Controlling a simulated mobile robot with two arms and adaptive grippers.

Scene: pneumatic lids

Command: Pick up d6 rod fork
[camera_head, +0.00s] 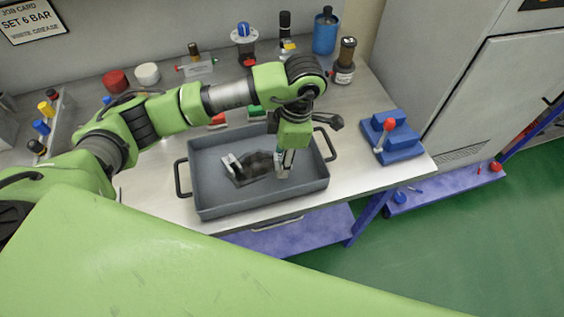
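A grey tray (208,205) with two dark side handles stands on the metal worktop. In it, left of the middle, lies a small silvery piece (232,162) that may be the rod fork; its exact shape is too small to tell. A dark patch, perhaps a shadow, lies just right of it. My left arm reaches over the tray from the left. My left gripper (283,165) points down inside the right half of the tray, apart from the silvery piece. Its fingertips are too small to read as open or shut. My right gripper is not in view.
A blue block with a red-knobbed lever (384,135) stands right of the tray. The worktop's right front is clear.

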